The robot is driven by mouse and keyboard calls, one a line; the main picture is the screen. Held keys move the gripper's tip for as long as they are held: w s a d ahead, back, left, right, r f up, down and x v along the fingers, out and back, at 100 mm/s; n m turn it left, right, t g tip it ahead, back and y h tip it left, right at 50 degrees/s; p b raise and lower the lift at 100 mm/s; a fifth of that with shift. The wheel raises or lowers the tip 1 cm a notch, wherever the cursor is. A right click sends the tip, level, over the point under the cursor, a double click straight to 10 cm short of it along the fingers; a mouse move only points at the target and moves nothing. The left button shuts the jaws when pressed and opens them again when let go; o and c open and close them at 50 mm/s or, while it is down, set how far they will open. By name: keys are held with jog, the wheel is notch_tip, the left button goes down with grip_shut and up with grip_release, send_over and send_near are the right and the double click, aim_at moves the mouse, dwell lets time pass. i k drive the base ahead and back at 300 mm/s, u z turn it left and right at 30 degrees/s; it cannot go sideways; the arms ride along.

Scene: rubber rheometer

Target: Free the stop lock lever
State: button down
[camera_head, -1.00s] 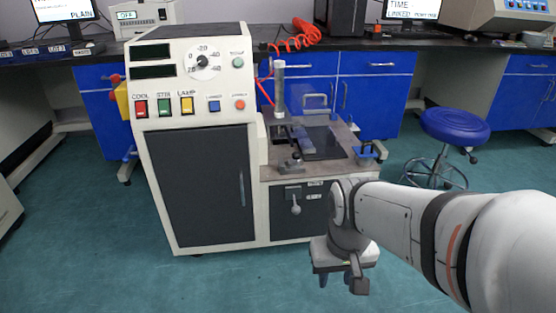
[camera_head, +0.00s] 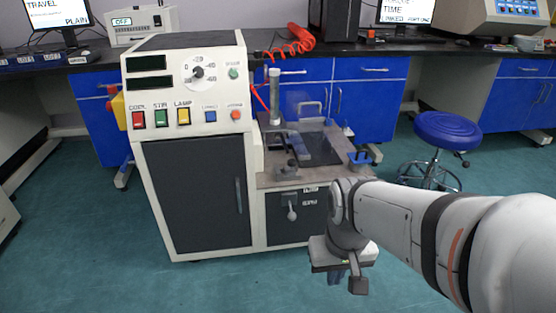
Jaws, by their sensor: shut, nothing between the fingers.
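The white rheometer cabinet (camera_head: 195,110) stands left of centre, with a lower test deck (camera_head: 270,180) on its right. A small lever with a round pale end (camera_head: 292,214) hangs down on the deck's dark front panel. A dark clamp-like handle (camera_head: 287,168) sits on the deck's front edge above it. I cannot tell which of these is the stop lock lever, as the labels are too small to read. My gripper (camera_head: 337,280) points down in front of the deck, lower right of the hanging lever and apart from it. It is shut and empty.
A metal column (camera_head: 274,95) and a clear guard with a handle (camera_head: 310,108) stand on the deck. A blue bracket (camera_head: 360,158) is at its right edge. A blue stool (camera_head: 448,130) stands to the right. The floor in front (camera_head: 120,285) is clear.

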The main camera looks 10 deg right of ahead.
aim_at(292, 215)
jog(key=z, duration=2.65)
jog(key=i, duration=0.6)
jog(key=u, duration=2.3)
jog(key=i, duration=0.5)
